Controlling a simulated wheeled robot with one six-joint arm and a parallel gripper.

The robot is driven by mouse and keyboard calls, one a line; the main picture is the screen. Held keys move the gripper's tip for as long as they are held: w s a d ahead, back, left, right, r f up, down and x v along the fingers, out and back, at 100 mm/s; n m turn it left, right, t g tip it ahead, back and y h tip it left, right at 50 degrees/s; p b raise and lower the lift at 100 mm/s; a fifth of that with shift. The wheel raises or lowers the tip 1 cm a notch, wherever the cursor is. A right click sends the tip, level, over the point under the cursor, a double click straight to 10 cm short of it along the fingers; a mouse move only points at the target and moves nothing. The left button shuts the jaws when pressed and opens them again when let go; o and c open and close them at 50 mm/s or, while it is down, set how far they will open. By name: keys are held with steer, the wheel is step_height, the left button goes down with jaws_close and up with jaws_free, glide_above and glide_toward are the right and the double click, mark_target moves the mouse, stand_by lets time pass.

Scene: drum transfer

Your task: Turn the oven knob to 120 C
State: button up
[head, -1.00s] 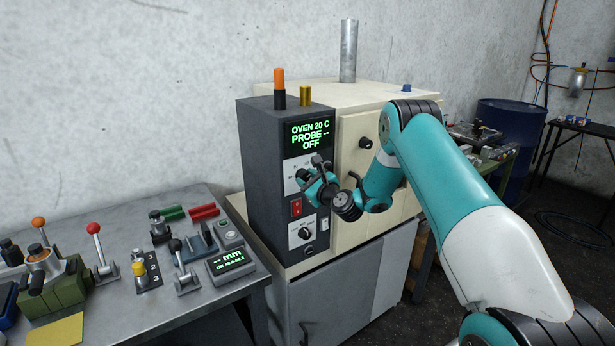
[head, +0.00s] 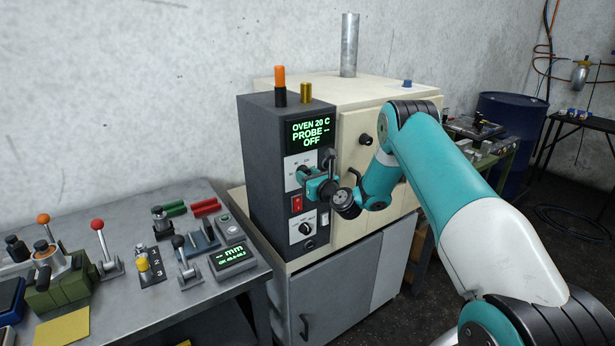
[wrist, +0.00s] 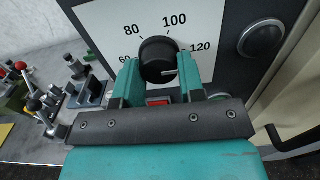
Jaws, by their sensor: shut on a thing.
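The oven knob (wrist: 158,58) is a round black dial on a white scale plate (wrist: 112,18). The plate's 80, 100 and 120 marks show in the wrist view, with 60 partly hidden. A short pale line shows at the knob's lower right face, below the level of the 120; its exact reading is unclear. My gripper (wrist: 158,72) is shut on the knob, one teal finger on each side. In the head view my gripper (head: 308,180) covers the knob on the control box. The oven display (head: 311,132) reads OVEN 20 C, PROBE --, OFF.
A red rocker switch (head: 297,203) and a lower selector knob (head: 305,229) sit just below my gripper. A round dark button (wrist: 262,38) is at the right. The cream oven (head: 350,130) stands beside the control box. A bench (head: 150,310) with levers is at the left.

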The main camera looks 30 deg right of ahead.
steer(key=shift+f, duration=0.1)
steer(key=o, duration=0.9)
steer(key=s+b, duration=1.6)
steer(key=s, duration=0.1)
steer(key=shift+s+d, duration=0.2)
steer(key=shift+d, duration=0.1)
